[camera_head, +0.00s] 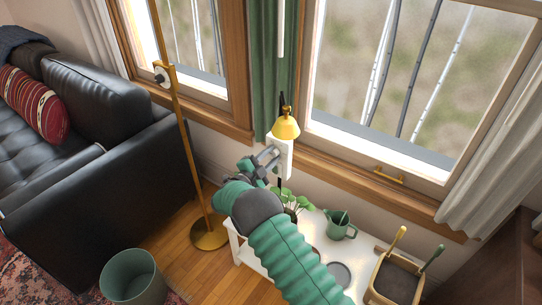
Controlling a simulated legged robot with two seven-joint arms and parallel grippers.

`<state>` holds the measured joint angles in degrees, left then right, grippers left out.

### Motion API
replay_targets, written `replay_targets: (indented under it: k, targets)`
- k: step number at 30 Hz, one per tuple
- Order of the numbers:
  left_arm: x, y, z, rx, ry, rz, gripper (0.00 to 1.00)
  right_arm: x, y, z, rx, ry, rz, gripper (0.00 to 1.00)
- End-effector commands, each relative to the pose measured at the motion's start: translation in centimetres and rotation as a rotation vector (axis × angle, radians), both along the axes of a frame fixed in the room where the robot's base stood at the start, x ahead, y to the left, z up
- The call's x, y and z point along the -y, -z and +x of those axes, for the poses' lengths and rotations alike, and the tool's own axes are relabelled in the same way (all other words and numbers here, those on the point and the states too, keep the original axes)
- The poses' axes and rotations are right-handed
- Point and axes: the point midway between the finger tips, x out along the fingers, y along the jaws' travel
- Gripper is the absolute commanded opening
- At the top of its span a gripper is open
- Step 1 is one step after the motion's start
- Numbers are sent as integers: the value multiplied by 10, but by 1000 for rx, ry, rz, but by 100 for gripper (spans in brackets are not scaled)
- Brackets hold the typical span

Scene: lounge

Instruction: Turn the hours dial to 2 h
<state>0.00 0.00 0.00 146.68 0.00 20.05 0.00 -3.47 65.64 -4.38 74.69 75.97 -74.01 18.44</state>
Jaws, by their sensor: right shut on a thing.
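A white upright box (287,165) is on the wall below the yellow lamp shade, between the two windows. My right gripper (270,153) reaches up to its left front side, with its fingers shut at the box. The hours dial appears to be what the fingers hold, but they cover it, and its marks and setting cannot be read. My left gripper is not in view.
A brass floor lamp (187,130), a black sofa (95,100) and a bin (132,278) are left.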

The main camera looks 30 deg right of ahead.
Motion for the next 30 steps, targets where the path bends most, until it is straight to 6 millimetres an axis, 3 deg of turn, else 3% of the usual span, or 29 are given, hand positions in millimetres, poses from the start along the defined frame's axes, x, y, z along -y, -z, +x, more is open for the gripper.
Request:
replay_targets:
  k: [1, 8, 9, 14, 24, 30]
  targets:
    - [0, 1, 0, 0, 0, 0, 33, -3, 8, -1, -13, -4, 11, 0]
    - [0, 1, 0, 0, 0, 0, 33, -3, 9, -1, -14, -4, 11, 0]
    - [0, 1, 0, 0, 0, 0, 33, -3, 9, -1, -14, -4, 11, 32]
    - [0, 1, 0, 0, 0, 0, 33, -3, 7, -1, -11, -3, 8, 52]
    - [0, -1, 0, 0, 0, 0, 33, -4, 2, -2, -4, -2, 4, 52]
    - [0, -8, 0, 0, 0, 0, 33, -39, 0, -15, -6, -6, 3, 52]
